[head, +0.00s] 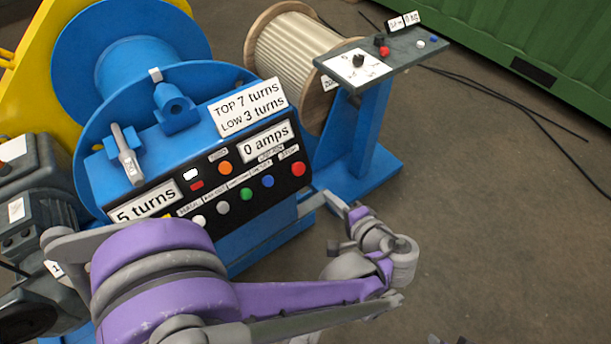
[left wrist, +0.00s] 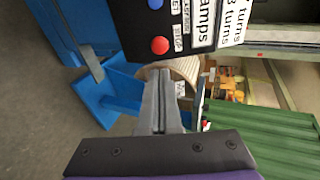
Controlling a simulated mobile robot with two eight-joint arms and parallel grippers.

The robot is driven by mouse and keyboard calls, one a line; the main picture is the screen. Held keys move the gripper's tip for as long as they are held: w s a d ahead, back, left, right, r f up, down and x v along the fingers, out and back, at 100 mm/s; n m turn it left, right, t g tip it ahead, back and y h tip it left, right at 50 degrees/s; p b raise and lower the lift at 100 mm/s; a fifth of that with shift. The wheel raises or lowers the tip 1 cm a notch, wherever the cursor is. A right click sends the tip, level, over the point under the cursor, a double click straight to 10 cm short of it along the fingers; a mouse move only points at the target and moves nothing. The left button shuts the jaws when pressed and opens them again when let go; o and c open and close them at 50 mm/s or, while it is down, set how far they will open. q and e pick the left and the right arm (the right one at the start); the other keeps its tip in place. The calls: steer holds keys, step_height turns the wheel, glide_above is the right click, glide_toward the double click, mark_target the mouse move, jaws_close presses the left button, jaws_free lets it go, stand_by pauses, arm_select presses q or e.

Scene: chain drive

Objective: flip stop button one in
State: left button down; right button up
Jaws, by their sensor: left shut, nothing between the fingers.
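The red round stop button (head: 298,169) is at the right end of the black control panel (head: 215,192) on the blue machine. In the left wrist view the same red button (left wrist: 160,45) shows just beyond the fingertips, with a small label beside it. My left gripper (head: 332,203) is shut and empty, below and right of the button in the head view. Its closed fingers (left wrist: 159,76) point toward the panel in the left wrist view. A gap seems to lie between fingertips and button; its depth is unclear. My right gripper is not in view.
The panel also has blue (head: 267,181), green (head: 246,194), white and orange (head: 225,168) buttons close by. A second blue stand (head: 372,125) with a small control box (head: 385,58) and a cable drum (head: 290,50) stands behind. Floor at right is open.

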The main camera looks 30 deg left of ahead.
mark_target(300, 170)
arm_select(q)
steer(key=b+x, duration=0.3)
steer(key=x, duration=1.1)
steer(key=shift+a, duration=0.1)
